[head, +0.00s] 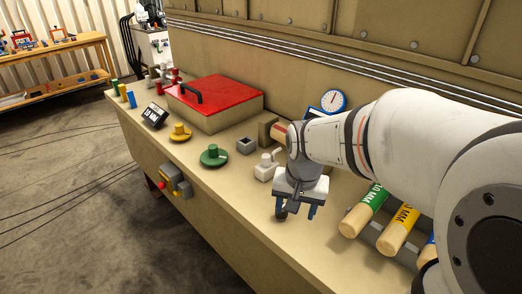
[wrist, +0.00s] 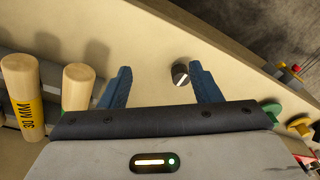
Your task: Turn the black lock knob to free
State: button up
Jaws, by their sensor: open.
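The black lock knob (wrist: 181,75) is a small dark round knob with a pale line across its face, on the tan bench top. In the wrist view it lies beyond the fingertips, between their lines and closer to the right finger. My gripper (wrist: 161,70) is open, with two blue fingers apart and nothing between them. In the head view my gripper (head: 295,211) points down over the front part of the bench. A dark shape (head: 281,214) by its left finger looks like the knob, partly hidden. I cannot tell its height above the knob.
Wooden rollers with green (head: 372,196) and yellow (head: 404,218) bands lie right of my gripper. A white valve-like fitting (head: 266,168), a green knob (head: 214,156), a yellow knob (head: 180,132) and a red-lidded box (head: 215,98) stand left. Bench top around the black knob is clear.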

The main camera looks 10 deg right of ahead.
aim_at(282, 216)
jog(key=w+f+m+p, duration=0.1)
jog(key=w+m, duration=0.1)
jog(key=w, duration=0.1)
jog(key=w+f+m+g+p, duration=0.1)
jog(key=w+f+m, duration=0.1)
jog(key=w, duration=0.2)
jog(key=w+f+m+p, duration=0.1)
jog(key=w+m, duration=0.1)
jog(key=w, duration=0.2)
jog(key=shift+w+a+f+g+p, duration=0.1)
jog(key=shift+w+f+g+p, duration=0.05)
jog(key=shift+f+g+p, duration=0.2)
jog(key=shift+w+f, duration=0.25)
jog(key=shift+f, duration=0.3)
notch_tip(282, 216, down, 7)
jog(key=shift+f+p, duration=0.2)
jog(key=shift+p, duration=0.45)
jog(key=shift+c, duration=0.6)
jog(key=c, duration=0.9)
jog(key=shift+o, duration=0.2)
